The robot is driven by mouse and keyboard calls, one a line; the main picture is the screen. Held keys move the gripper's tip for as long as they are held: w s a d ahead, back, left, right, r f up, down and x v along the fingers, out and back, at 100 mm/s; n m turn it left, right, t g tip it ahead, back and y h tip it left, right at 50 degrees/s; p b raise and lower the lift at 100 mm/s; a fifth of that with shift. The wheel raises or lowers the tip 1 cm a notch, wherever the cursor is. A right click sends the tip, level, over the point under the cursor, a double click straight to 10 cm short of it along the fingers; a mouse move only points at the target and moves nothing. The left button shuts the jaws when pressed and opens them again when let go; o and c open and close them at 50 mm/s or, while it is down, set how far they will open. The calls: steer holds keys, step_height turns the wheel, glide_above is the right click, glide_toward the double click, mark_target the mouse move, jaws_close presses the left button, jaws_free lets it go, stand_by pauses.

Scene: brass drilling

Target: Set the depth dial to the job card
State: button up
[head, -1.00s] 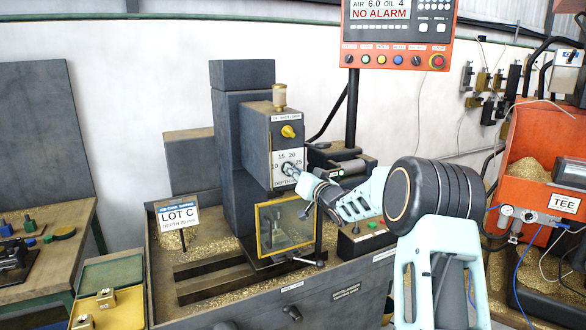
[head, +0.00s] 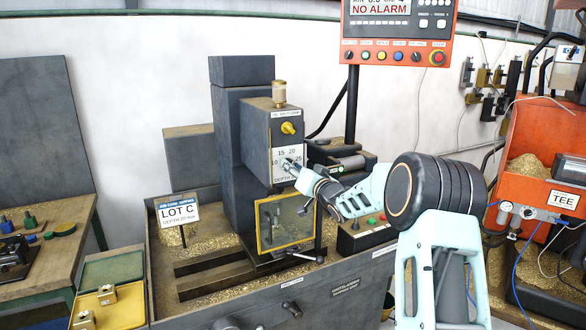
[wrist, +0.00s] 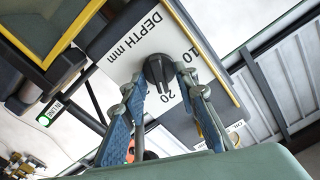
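The depth dial is a black knob (wrist: 158,70) on a white plate (wrist: 128,47) marked DEPTH mm, on the front of the drill head. In the wrist view its ridge points roughly toward the 20 mark; the exact setting is unclear. My gripper (wrist: 160,80) has one finger on each side of the knob, close against it; I cannot tell whether they press on it. In the head view my gripper (head: 292,167) is at the dial and hides part of it. The job card (head: 179,213) reads LOT C, with small text that looks like DEPTH 20 mm.
A yellow-framed guard window (head: 285,224) hangs just below the dial. A yellow knob (head: 288,128) sits above it. The control panel (head: 398,35) reads NO ALARM. An orange chip bin (head: 540,195) stands at right, a workbench (head: 70,225) at left.

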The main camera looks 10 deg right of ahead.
steer(key=v, duration=1.2)
